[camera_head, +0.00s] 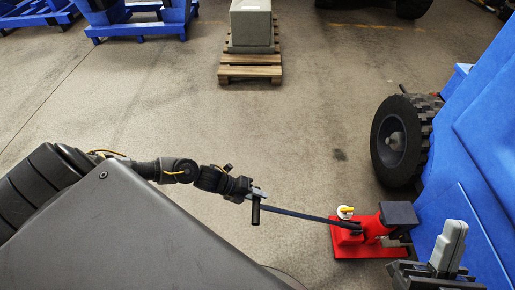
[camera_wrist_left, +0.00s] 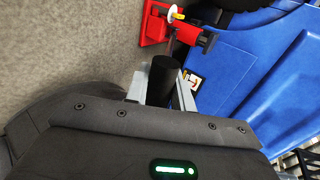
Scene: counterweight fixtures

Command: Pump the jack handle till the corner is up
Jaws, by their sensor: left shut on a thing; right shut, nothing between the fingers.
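A red jack (camera_head: 368,238) stands on the floor against the blue machine (camera_head: 480,150), with a dark block on its right end. A small white and yellow part sits on top of it. Its long thin handle (camera_head: 300,213) slopes out to the left and ends in a black grip (camera_head: 256,212). My left gripper (camera_head: 257,194) is shut on the handle at the black grip. In the left wrist view the black grip (camera_wrist_left: 162,80) lies between the grey fingers, with the red jack (camera_wrist_left: 155,24) beyond. My right gripper (camera_head: 447,250) is at the lower right, shut and empty, in front of the machine.
A black-tyred wheel (camera_head: 400,140) stands beside the blue machine behind the jack. A concrete block (camera_head: 251,22) rests on a wooden pallet (camera_head: 250,68) at the back. Blue frames (camera_head: 140,28) stand at the upper left. The floor between is clear.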

